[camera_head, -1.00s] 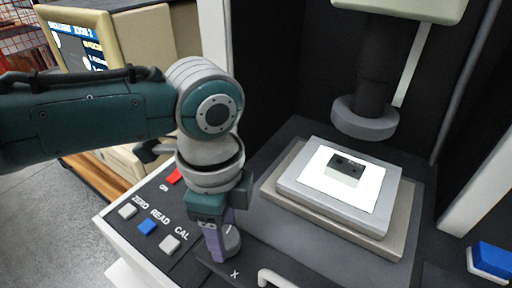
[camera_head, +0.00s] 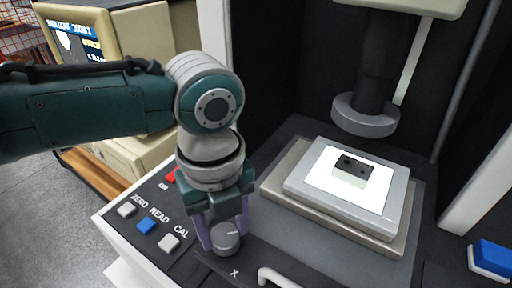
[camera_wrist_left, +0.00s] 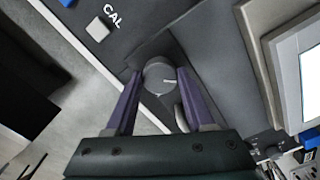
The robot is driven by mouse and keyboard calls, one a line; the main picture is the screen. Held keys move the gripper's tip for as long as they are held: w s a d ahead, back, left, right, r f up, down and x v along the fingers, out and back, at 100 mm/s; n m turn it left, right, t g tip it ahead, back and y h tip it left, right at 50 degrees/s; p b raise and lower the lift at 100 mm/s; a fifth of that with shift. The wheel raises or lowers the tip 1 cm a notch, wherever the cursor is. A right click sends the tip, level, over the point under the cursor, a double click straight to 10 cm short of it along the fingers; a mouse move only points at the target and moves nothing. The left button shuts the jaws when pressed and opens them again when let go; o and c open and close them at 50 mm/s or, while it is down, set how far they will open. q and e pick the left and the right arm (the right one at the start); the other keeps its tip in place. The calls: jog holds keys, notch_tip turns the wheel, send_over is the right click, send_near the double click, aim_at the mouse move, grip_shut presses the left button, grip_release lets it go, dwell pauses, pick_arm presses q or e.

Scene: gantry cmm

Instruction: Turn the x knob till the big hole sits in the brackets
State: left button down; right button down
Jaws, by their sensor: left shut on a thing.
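The x knob (camera_head: 227,241) is a grey round dial with a white line, beside an X mark on the dark front panel. My left gripper (camera_head: 225,232) reaches down over it, shut on it with one purple finger on each side. The wrist view also shows the knob (camera_wrist_left: 160,78) between the fingers. The dark block (camera_head: 352,166) with small holes lies on the lit white stage (camera_head: 300,174) under the lens (camera_head: 366,117).
ZERO (camera_head: 127,210), READ (camera_head: 147,226) and CAL (camera_head: 169,243) buttons lie left of the knob. A white handle (camera_head: 277,278) stands close on its right. A blue block (camera_head: 491,260) is at the far right. My right gripper is out of view.

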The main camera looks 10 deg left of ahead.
aim_at(225, 234)
pick_arm(q)
jog(key=shift+d+m, duration=0.1)
jog(key=shift+m, duration=1.1)
jog(key=shift+r, duration=0.1)
jog(key=shift+c, duration=1.3)
grip_release()
notch_tip(225, 234, up, 10)
